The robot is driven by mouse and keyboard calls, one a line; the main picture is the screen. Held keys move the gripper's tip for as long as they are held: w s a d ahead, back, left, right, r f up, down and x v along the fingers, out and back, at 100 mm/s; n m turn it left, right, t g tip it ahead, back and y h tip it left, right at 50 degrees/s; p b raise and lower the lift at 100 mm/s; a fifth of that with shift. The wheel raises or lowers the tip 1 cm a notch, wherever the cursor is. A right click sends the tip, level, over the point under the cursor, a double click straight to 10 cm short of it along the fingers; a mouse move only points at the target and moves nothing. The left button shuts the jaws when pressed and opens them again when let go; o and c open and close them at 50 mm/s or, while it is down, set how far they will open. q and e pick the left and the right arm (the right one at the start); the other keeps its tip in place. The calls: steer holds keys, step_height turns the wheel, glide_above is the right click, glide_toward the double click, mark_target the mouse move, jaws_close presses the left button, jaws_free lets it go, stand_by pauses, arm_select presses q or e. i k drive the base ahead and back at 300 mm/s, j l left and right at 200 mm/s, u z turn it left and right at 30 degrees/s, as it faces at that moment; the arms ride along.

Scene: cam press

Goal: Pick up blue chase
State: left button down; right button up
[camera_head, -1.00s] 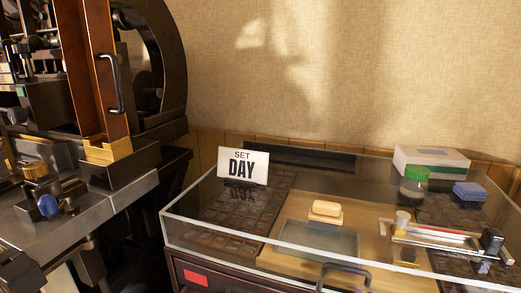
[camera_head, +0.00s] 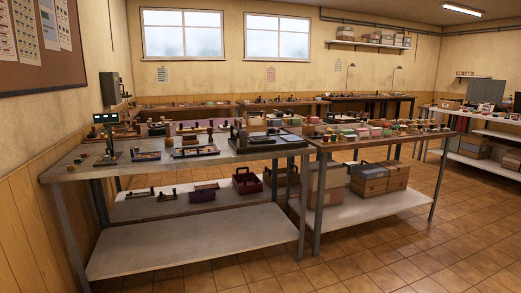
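On the near workbench (camera_head: 75,168) at the left, a low, dark frame-like piece with a blue edge (camera_head: 145,156) lies near the front edge. A similar bluish frame with small parts on it (camera_head: 196,152) lies to its right. They are too small in the picture for me to tell which is the blue chase. Neither of my grippers shows in the view.
A second table (camera_head: 345,146) with many small items joins at the right, with boxes (camera_head: 370,180) below. A scale-like device (camera_head: 107,140) stands at the left. Tiled floor (camera_head: 420,240) is open at the right.

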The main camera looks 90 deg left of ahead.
mark_target(136, 157)
steer(key=u, duration=3.65)
